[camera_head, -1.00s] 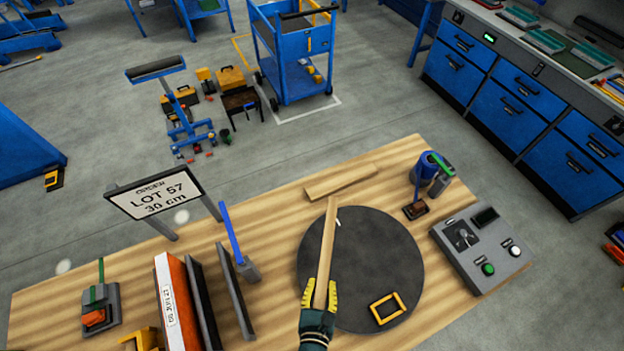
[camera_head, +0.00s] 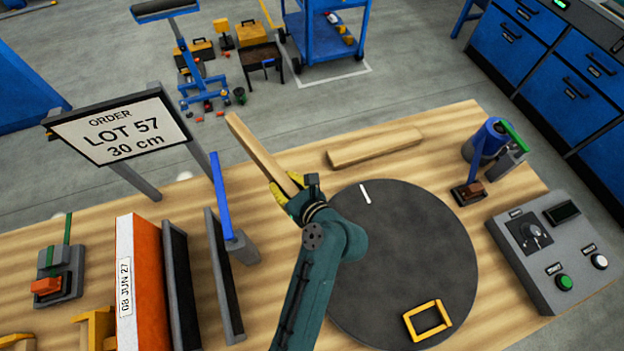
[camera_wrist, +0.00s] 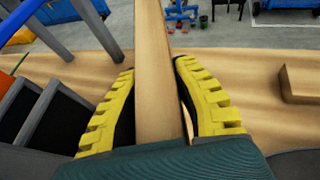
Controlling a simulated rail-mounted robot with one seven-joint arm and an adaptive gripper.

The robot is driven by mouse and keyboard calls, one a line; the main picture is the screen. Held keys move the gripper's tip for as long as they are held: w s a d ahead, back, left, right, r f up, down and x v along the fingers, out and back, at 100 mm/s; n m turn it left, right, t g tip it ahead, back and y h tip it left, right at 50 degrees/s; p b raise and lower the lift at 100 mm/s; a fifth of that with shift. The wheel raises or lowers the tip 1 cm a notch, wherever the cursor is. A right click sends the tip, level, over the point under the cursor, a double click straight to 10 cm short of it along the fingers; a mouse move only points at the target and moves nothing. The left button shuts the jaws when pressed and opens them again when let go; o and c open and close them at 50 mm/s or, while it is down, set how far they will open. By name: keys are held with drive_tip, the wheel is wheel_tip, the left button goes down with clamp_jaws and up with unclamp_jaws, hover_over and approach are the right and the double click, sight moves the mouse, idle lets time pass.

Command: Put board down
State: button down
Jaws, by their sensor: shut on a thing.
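My gripper (camera_head: 289,190) is shut on a long pale wooden board (camera_head: 256,149) near one end. The board sticks out past the fingers toward the table's far side, pointing up and left in the head view. In the wrist view the board (camera_wrist: 155,75) runs straight ahead between the two yellow ribbed fingers of my gripper (camera_wrist: 158,105). I cannot tell whether the board touches the table. A second wooden board (camera_head: 376,148) lies flat on the table behind the dark round disc (camera_head: 420,255); it also shows at the right in the wrist view (camera_wrist: 300,84).
An order sign (camera_head: 122,130) reading "LOT 57 30 cm" stands at left. A blue upright strip (camera_head: 221,195), dark slots and an orange binder (camera_head: 146,265) stand left of my arm. A yellow frame (camera_head: 428,320) lies on the disc. A grey control box (camera_head: 553,250) sits at right.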

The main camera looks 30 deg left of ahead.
drive_tip(key=shift+w+a+f+n+g+b, duration=0.3)
drive_tip(key=shift+w+a+f+g+b, duration=0.1)
drive_tip(key=shift+w+b, duration=0.25)
drive_tip(key=shift+f, duration=0.25)
wheel_tip(320, 180, down, 9)
drive_tip(key=b, duration=0.3)
drive_tip(key=shift+f, duration=0.1)
drive_tip(key=c, duration=1)
unclamp_jaws()
drive_tip(key=shift+f, duration=0.15)
drive_tip(key=shift+o, duration=0.2)
